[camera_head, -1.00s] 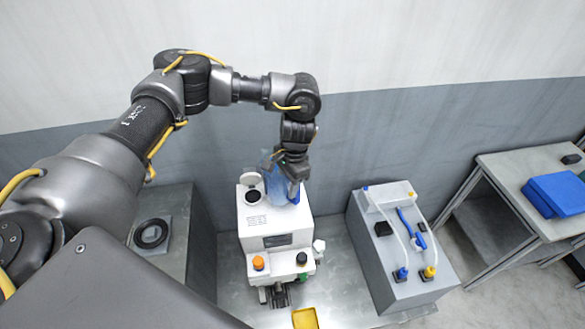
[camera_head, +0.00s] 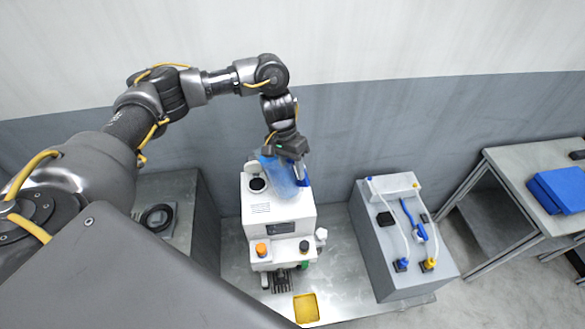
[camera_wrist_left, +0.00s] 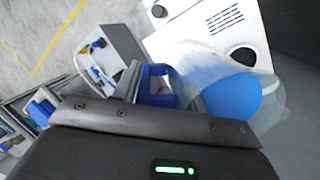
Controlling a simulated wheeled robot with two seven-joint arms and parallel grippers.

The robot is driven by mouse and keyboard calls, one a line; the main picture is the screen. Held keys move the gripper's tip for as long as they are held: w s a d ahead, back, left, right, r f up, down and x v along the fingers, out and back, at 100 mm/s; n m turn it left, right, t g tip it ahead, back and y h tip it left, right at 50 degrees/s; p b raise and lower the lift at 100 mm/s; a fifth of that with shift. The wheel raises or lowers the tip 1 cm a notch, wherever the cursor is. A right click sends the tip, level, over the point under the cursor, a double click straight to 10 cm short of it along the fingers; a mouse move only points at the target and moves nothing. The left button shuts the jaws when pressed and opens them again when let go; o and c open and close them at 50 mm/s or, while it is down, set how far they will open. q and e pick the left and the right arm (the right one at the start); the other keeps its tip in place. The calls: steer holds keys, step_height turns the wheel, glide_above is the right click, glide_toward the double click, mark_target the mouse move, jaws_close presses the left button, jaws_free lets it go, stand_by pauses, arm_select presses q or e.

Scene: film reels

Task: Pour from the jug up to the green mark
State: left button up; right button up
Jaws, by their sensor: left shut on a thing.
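A translucent blue jug (camera_head: 278,176) is held above the top of a white machine (camera_head: 281,222), beside its round dark opening (camera_head: 257,185). My left gripper (camera_head: 292,154) is shut on the jug's blue handle. In the left wrist view the jug's clear wall and blue contents (camera_wrist_left: 232,98) show, with the blue handle (camera_wrist_left: 155,86) at the gripper. The opening also shows there beyond the jug (camera_wrist_left: 243,56). I see no stream of liquid. A small green part (camera_head: 303,265) is at the machine's lower front; I cannot tell if it is a mark. My right gripper is not in view.
The machine carries an orange knob (camera_head: 261,249) and a black knob (camera_head: 304,246). A yellow tray (camera_head: 306,308) lies in front. A grey box (camera_head: 399,252) with tubes stands to the right. A dark ring (camera_head: 157,218) lies on the left block. The wall is behind.

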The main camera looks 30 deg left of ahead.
arm_select(q)
steer(key=shift+d+r, duration=0.1)
steer(key=shift+d, duration=0.15)
stand_by(0.3)
steer(key=shift+r, duration=0.1)
steer(key=shift+d+r+h, duration=0.15)
steer(key=shift+d+h, duration=0.1)
steer(key=shift+h, duration=0.15)
steer(key=shift+a+r+h, duration=0.1)
steer(key=shift+h, duration=0.2)
steer(key=shift+a+r+h, duration=0.1)
steer(key=shift+h, duration=0.3)
steer(key=shift+a+r+h, duration=0.1)
steer(key=shift+r+h, duration=0.05)
steer(key=shift+h, duration=0.35)
